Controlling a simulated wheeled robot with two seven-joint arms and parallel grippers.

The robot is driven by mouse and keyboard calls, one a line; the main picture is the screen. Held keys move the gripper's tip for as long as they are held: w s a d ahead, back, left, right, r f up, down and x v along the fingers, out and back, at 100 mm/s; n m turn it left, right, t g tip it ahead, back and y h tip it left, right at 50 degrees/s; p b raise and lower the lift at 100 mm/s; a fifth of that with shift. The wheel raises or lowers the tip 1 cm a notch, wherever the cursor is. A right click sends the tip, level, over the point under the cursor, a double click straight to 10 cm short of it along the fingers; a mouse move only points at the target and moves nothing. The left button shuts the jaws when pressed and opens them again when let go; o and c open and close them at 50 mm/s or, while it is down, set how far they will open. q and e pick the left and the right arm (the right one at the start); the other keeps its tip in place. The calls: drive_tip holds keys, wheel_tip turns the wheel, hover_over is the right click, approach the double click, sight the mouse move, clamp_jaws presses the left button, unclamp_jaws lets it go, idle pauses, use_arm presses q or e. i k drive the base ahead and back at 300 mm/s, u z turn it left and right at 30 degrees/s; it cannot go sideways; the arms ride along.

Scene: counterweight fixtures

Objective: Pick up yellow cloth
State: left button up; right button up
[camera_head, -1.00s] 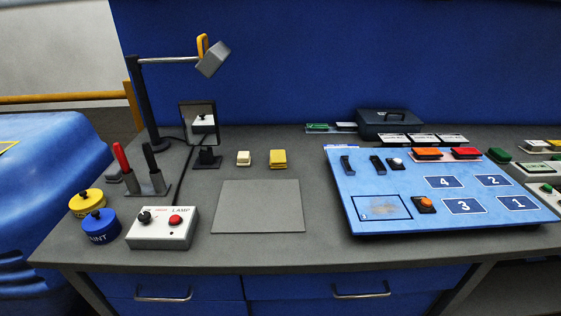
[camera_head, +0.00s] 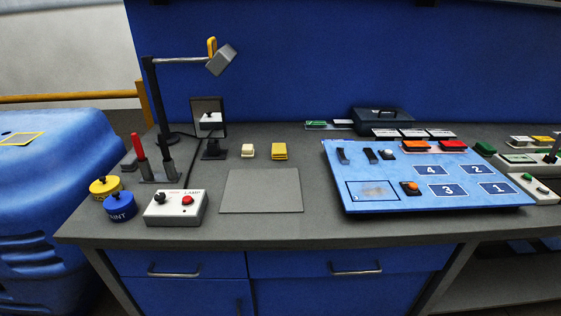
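The yellow cloth (camera_head: 279,152) looks like a small folded yellow block. It lies flat on the grey bench top, behind the dark grey mat and to the right of a cream-coloured block of similar shape. Nothing covers it. Neither of my grippers shows in the head view.
A cream block (camera_head: 248,151), a grey mat (camera_head: 261,191) and a lamp control box (camera_head: 176,207) are nearby. A blue panel (camera_head: 428,176) stands to the right. A small mirror (camera_head: 208,116) and lamp (camera_head: 221,59) stand behind left. Paint pots (camera_head: 120,206) sit at the left edge.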

sight(279, 150)
drive_tip(key=k, duration=0.2)
drive_tip(key=u, duration=0.7)
drive_tip(key=i, duration=0.75)
drive_tip(key=z, duration=1.2)
